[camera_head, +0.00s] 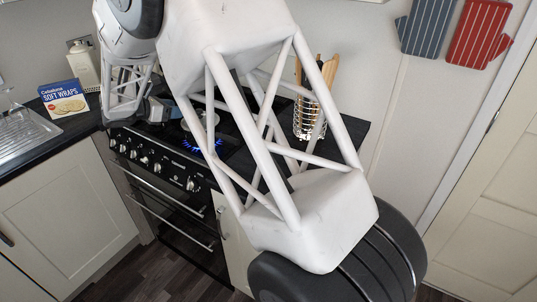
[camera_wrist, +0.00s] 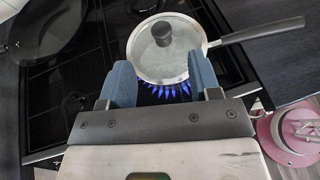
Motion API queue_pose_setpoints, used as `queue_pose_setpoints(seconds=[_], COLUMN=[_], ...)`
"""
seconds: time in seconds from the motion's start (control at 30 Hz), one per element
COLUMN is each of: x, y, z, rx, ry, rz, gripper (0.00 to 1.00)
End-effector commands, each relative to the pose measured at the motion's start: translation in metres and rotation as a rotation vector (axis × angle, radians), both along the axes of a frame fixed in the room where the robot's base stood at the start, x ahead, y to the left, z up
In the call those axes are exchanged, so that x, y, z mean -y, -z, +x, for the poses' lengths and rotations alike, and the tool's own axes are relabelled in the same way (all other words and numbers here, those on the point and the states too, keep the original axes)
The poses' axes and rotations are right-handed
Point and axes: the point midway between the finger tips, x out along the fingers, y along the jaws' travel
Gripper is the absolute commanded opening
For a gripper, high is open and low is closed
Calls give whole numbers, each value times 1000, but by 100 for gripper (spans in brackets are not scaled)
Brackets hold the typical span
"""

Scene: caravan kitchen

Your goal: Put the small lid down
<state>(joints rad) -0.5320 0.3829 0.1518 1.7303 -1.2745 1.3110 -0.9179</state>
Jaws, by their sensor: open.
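The small lid (camera_wrist: 150,58) is a round glass lid with a dark knob (camera_wrist: 162,33). In the wrist view it lies on a light metal pan whose dark handle (camera_wrist: 262,31) points right. It looks level on the pan. My gripper (camera_wrist: 161,82) is open, with its two blue-grey fingers apart at the near side of the pan and nothing seen held between them. The knob is beyond the fingertips. Blue flames (camera_wrist: 165,92) burn under the pan. In the head view my arm covers much of the hob, and the lid cannot be made out clearly.
A dark pan (camera_wrist: 48,30) is at the hob's upper left in the wrist view. A pink round object (camera_wrist: 283,150) is low at right. In the head view, a wire utensil holder (camera_head: 306,120) stands right of the hob, and a wraps box (camera_head: 64,99) stands left.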

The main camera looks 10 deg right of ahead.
Motion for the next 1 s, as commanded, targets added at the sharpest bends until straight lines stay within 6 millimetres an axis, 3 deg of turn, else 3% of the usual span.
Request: queue_pose_setpoints(seconds=[0.27, 0.47, 1.0], x=[19, 58, 176], y=[-11, -30, -78], z=[-11, -36, -151], rx=[14, 49, 202], ry=[41, 132, 487], rz=[46, 149, 511], gripper=[57, 57, 57])
